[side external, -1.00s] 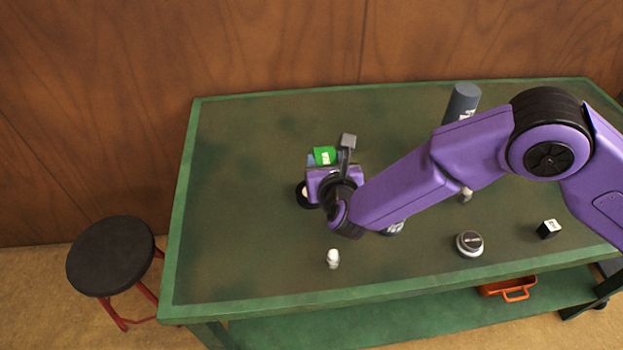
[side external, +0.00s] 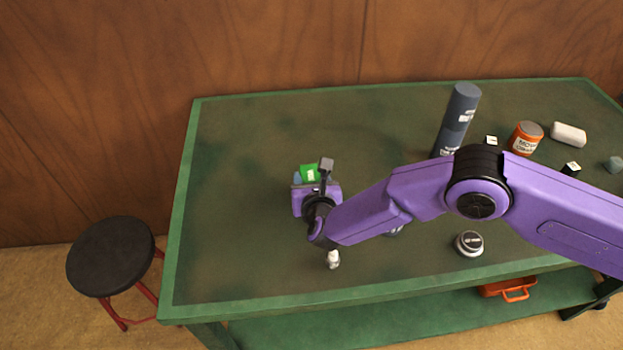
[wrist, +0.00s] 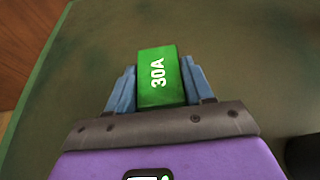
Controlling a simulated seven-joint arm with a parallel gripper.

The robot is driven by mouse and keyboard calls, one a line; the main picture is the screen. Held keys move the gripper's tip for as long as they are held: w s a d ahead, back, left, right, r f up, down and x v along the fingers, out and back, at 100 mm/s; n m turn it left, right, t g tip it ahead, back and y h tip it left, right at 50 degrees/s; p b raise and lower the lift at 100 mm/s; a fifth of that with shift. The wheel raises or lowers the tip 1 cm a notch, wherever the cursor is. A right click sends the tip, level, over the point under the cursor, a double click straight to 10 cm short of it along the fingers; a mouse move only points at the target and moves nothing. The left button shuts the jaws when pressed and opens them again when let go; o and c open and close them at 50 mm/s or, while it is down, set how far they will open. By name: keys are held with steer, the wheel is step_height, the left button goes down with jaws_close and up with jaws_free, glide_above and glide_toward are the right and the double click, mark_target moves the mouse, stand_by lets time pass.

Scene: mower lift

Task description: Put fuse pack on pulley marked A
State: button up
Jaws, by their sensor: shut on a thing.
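The fuse pack (side external: 309,173) is a green block, and in the wrist view (wrist: 158,80) its top reads "30A". My gripper (side external: 306,178) is shut on it; in the wrist view the blue-grey fingers (wrist: 160,92) press on its two sides. The pack is over the left part of the green table; its height above the top is hard to tell. No pulley marked A can be made out. A dark shape (wrist: 305,155) shows at the lower right edge of the wrist view, too cut off to identify.
A small white bottle (side external: 333,260) stands in front of my gripper. A round tin (side external: 469,243), a tall blue-grey cylinder (side external: 458,115), an orange tin (side external: 525,138) and a white roll (side external: 568,134) are to the right. The table's left (side external: 235,200) is clear. A stool (side external: 110,255) stands beside it.

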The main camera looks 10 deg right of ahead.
steer(key=o, duration=1)
steer(key=shift+f, duration=0.1)
steer(key=shift+o, duration=0.2)
steer(key=shift+r, duration=0.2)
steer(key=v, duration=1.2)
